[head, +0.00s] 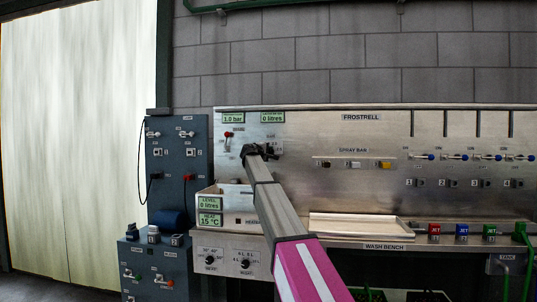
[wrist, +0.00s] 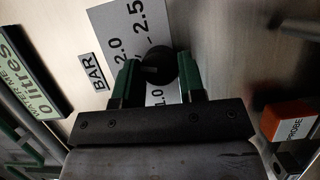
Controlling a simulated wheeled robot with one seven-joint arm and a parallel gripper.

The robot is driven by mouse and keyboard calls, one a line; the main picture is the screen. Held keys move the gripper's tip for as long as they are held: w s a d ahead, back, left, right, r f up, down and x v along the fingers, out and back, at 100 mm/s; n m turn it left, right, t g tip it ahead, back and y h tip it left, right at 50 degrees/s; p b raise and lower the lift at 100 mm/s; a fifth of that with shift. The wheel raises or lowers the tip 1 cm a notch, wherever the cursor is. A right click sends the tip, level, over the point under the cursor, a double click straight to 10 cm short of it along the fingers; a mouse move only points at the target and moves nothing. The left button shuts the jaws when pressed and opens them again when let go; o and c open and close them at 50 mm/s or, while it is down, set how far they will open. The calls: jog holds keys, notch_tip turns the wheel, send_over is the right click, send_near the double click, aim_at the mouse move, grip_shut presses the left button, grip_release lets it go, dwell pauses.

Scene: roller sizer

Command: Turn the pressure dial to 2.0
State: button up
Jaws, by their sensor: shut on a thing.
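The pressure dial is a round black knob (wrist: 157,64) on a pale scale plate (wrist: 118,22). The plate shows marks 2.0 and 2.5, and part of 1.0 shows below the knob. A small BAR label (wrist: 92,72) is beside it. My gripper (wrist: 157,72) is shut on the knob, one green finger on each side. Where the knob's pointer stands is hard to tell. In the head view my gripper (head: 262,151) is at the steel panel and hides the dial. The pressure display (head: 233,118) reads 1.0 bar.
A litre display (head: 272,117) reads 0 litres; it is also at left in the wrist view (wrist: 30,75). An orange PROBE block (wrist: 290,120) is close to the right of my gripper. A red-handled switch (head: 228,134) is left of it.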

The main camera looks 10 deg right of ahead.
jog(key=shift+m, duration=0.6)
jog(key=o, duration=0.9)
jog(key=shift+o, duration=0.2)
jog(key=v, duration=1)
jog(key=shift+s+a+r, duration=0.25)
jog(key=shift+s+r, duration=0.05)
